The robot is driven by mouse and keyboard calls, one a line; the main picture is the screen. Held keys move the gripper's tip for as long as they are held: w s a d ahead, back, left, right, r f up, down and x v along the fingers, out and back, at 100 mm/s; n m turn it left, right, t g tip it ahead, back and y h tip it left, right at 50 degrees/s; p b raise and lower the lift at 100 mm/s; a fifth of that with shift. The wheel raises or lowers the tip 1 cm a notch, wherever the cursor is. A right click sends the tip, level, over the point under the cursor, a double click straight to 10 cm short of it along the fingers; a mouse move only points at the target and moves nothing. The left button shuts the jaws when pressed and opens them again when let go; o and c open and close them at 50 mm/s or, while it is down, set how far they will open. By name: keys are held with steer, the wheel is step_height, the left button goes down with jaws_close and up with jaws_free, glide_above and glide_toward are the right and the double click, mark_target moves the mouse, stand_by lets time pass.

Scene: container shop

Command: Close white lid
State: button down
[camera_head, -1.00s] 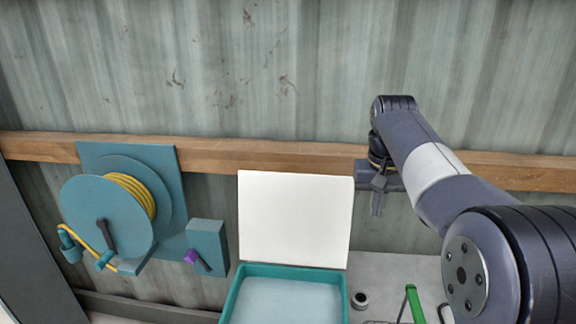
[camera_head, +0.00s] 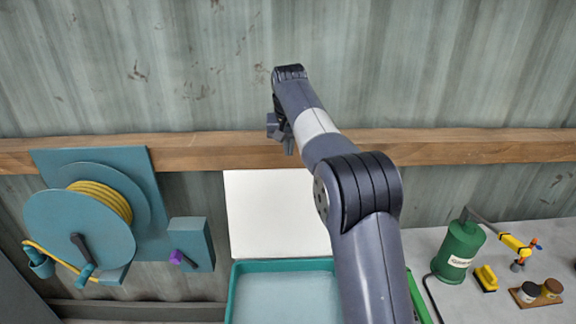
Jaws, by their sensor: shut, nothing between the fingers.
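The white lid (camera_head: 270,212) stands open and upright at the back of a teal box (camera_head: 238,268), against the wall. The box interior is pale and looks empty where I can see it. My gripper (camera_head: 289,146) is shut and empty. In the picture it is just above the lid's top edge, over the wooden rail; I cannot tell whether it touches the lid. My arm covers the right part of the box and some of the lid's right side.
A teal hose reel (camera_head: 82,235) with yellow hose is on the wall at left, beside a box with a purple knob (camera_head: 176,257).

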steer(key=s+f, duration=0.1)
steer(key=f, duration=0.2)
steer(key=s+f+p, duration=0.1)
steer(key=shift+s+f, duration=0.15)
steer(key=shift+s, duration=0.2)
steer(key=shift+d+b, duration=0.1)
steer(key=shift+b, duration=0.2)
